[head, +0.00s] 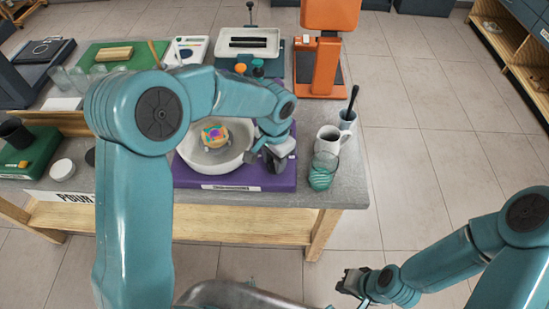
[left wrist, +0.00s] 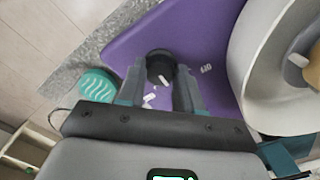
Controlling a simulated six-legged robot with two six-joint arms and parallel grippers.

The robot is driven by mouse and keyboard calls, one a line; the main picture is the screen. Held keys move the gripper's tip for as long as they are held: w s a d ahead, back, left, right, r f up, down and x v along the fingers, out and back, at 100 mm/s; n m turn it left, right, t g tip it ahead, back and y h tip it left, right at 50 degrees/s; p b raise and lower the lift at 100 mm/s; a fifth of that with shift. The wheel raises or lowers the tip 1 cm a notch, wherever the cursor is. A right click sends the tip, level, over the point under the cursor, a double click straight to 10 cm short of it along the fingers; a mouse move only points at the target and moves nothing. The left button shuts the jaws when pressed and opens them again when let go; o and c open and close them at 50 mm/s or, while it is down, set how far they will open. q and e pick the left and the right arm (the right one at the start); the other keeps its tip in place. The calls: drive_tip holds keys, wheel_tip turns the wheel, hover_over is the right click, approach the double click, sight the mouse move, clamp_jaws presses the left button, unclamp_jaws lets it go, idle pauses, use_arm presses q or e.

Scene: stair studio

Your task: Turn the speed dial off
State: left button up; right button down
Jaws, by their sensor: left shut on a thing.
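The speed dial (left wrist: 160,66) is a black round knob with a white mark, on the purple base (left wrist: 200,30) of the wheel, seen in the left wrist view. My left gripper (left wrist: 158,84) has its two fingers on either side of the dial and is shut on it. Small white markings lie on the base beside the dial. In the head view my left gripper (head: 276,158) is at the right part of the purple base (head: 235,181), and hides the dial. My right gripper (head: 352,281) is low, off the table, away from the dial; its jaw opening is unclear.
A white basin (head: 199,162) with a colourful piece inside stands on the base, left of my left gripper. A teal ribbed object (head: 320,178), a glass and a white mug (head: 329,139) stand close on the right. An orange machine (head: 317,70) is behind. Floor is clear right.

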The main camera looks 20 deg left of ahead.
use_arm(q)
drive_tip(key=shift+f+n+b, duration=0.15)
drive_tip(key=shift+n+b, duration=0.55)
drive_tip(key=shift+n, duration=0.1)
drive_tip(key=shift+n+b, duration=0.85)
drive_tip(key=shift+n, duration=0.35)
drive_tip(key=n+b, duration=0.1)
drive_tip(key=n, duration=0.2)
drive_tip(key=shift+b, duration=0.3)
drive_tip(key=shift+n+b, duration=0.35)
drive_tip(key=shift+n, duration=0.55)
drive_tip(key=shift+r, duration=0.2)
drive_tip(key=o, duration=1)
drive_tip(key=shift+o, duration=0.2)
